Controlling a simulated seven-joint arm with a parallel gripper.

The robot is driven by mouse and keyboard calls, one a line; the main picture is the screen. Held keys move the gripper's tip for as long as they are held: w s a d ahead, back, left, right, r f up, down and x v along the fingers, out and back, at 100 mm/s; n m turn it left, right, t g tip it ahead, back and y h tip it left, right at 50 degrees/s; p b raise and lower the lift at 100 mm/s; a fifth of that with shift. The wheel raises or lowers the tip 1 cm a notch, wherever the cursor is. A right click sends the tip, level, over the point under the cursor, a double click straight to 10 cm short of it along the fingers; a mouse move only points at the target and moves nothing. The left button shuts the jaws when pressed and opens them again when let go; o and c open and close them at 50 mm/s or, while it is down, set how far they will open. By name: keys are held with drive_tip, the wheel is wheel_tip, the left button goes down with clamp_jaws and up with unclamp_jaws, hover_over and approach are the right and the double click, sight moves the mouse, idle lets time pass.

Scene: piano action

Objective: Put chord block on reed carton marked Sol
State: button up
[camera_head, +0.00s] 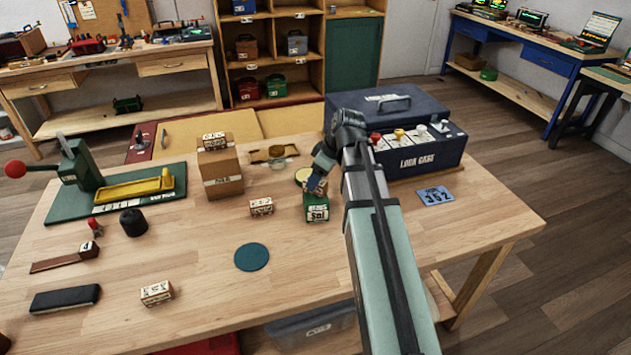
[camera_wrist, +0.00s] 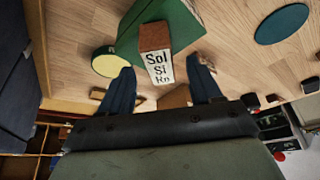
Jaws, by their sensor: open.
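A chord block (camera_wrist: 155,40) with a wooden side and a white face reading "Sol Si" and a blurred third line shows in the wrist view. It appears to rest on the green reed carton (camera_wrist: 185,25). In the head view the carton marked Sol (camera_head: 317,209) stands right of the table's middle, and the block on top is mostly hidden by my gripper (camera_head: 315,185). In the wrist view my gripper (camera_wrist: 161,66) is open, with one finger towards each side of the block. Contact between fingers and block cannot be told.
A blue case (camera_head: 420,160) stands just right of my arm. A brown carton (camera_head: 223,172) carries another block (camera_head: 215,141). Other lettered blocks lie left (camera_head: 261,206) and at the front (camera_head: 157,292). A teal disc (camera_head: 252,257) lies on the table, with clear wood around it.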

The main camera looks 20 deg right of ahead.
drive_tip(key=v, duration=0.9)
